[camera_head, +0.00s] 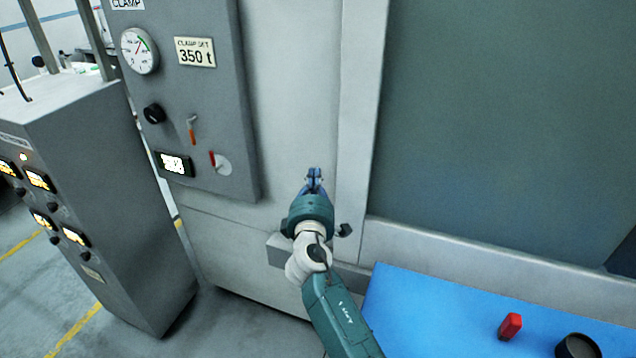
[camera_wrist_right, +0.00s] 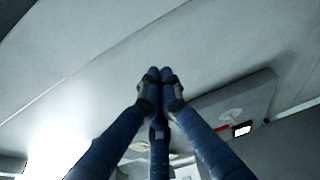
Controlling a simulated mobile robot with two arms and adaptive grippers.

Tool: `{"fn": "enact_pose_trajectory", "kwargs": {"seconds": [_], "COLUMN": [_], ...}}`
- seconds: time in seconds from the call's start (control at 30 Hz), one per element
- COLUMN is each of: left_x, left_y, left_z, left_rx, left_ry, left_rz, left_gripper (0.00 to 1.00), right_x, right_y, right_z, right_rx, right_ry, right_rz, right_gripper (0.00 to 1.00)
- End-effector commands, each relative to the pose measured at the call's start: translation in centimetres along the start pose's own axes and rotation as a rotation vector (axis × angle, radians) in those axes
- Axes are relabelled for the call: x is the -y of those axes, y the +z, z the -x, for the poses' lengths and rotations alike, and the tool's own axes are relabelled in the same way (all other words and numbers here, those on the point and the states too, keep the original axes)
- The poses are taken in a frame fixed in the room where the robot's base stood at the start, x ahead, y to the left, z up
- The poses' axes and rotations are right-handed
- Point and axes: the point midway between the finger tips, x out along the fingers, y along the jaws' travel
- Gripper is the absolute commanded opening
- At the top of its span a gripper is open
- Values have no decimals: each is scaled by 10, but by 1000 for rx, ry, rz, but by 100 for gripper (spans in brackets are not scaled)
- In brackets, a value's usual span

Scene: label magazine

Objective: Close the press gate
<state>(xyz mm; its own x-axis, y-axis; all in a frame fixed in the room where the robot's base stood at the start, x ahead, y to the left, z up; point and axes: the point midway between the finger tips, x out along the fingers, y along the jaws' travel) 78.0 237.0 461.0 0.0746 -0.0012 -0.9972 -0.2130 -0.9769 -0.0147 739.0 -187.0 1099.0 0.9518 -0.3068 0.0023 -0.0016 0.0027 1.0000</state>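A large flat grey-green panel (camera_head: 505,120), which looks like the press gate, fills the right of the head view beside a pale vertical frame post (camera_head: 358,110). No handle on it is visible, and I cannot tell how far it is shut. My right gripper (camera_head: 314,176) is in front of the pale press body, just left of that post. In the right wrist view its blue fingers (camera_wrist_right: 160,74) come together at the tips with nothing seen between them. Whether the tips touch the press surface is unclear. My left gripper is not in view.
A grey control panel (camera_head: 215,120) with a gauge, knobs and a "350 t" label is mounted left of the gripper. A grey cabinet (camera_head: 110,200) stands further left. A blue surface (camera_head: 430,310) at lower right bears a red object (camera_head: 510,326) and a dark round one (camera_head: 577,347).

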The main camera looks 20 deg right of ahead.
Motion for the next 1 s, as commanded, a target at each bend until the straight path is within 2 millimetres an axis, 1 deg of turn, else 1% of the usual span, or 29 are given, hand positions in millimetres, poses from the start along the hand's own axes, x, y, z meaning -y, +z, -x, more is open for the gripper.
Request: {"fn": "enact_pose_trajectory", "kwargs": {"seconds": [0.03, 0.13, 0.23, 0.3, 0.33, 0.37, 0.4, 0.5, 0.57, 0.7, 0.9, 1.0], "left_x": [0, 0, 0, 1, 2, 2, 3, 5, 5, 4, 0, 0], "left_y": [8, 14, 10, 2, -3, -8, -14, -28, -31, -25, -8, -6], "left_z": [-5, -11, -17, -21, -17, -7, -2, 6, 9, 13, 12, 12], "left_rx": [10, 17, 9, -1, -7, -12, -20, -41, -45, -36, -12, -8], "left_ry": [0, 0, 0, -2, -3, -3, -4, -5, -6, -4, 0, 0], "left_rz": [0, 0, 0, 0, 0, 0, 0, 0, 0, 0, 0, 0], "left_gripper": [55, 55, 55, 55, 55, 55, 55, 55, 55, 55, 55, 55], "right_x": [1, 2, 2, 2, 0, -3, -3, -3, -2, 0, 1, 1], "right_y": [0, 0, -1, -1, 2, 8, 14, 24, 29, 36, 37, 37], "right_z": [-12, -31, -49, -60, -61, -57, -55, -50, -49, -46, -46, -46], "right_rx": [0, 0, -1, -1, 0, 1, 1, -1, -1, -2, -2, -2], "right_ry": [2, 2, 2, 1, -1, -4, -4, -3, -2, -1, -1, -1], "right_rz": [1, 1, -1, -2, -1, 0, 0, 0, 0, -1, -2, -2], "right_gripper": [0, 0, 0, 0, 0, 0, 0, 0, 0, 0, 0, 0]}}
